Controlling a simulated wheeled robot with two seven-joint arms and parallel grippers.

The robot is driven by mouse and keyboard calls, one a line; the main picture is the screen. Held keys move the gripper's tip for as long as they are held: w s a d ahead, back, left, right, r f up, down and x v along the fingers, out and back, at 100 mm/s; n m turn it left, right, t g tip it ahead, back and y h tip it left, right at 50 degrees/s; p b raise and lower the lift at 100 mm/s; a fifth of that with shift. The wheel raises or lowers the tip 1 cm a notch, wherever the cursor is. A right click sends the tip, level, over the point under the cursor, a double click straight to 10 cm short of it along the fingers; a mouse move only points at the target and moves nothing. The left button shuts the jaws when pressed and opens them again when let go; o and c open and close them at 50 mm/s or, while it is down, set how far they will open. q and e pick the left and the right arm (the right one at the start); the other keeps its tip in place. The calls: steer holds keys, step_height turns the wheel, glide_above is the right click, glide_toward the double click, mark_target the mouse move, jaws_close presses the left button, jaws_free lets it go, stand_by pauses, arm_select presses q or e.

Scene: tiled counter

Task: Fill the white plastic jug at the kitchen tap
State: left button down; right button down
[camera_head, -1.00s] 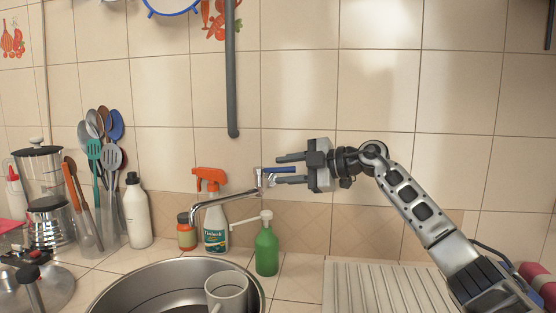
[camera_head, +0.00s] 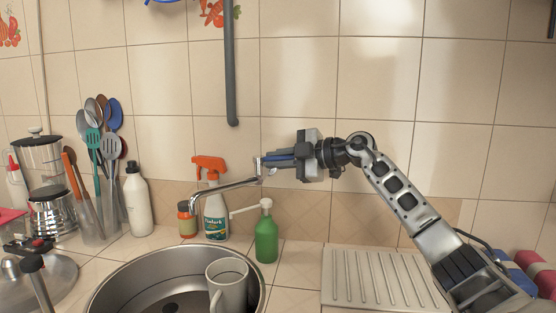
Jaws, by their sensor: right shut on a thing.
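No water stream shows from the spout.
A green soap bottle (camera_head: 266,238), an orange-topped spray bottle (camera_head: 214,215) and a small jar (camera_head: 187,222) stand behind the sink. A white bottle (camera_head: 138,205) and a utensil holder (camera_head: 97,218) are at the left. A ribbed drainboard (camera_head: 375,278) lies at the right.

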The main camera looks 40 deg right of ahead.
steer(key=shift+h, duration=0.3)
steer(key=shift+s+a+m+t+h+p, duration=0.2)
steer(key=shift+m+h+p, duration=0.15)
steer(key=shift+m+h, duration=0.15)
steer(key=shift+s+a+m+t+h+p, duration=0.1)
steer(key=shift+a+m+t+h+p, duration=0.15)
steer(key=shift+m+h, duration=0.2)
steer(key=m+h+b, duration=0.1)
steer(key=m+h, duration=0.1)
steer(key=a+m+h+b, duration=0.1)
steer(key=h, duration=0.2)
steer(key=shift+s+m+t, duration=0.2)
steer(key=shift+m+t, duration=0.15)
steer(key=c, duration=1.5)
jaws_free()
steer(key=shift+o, duration=0.2)
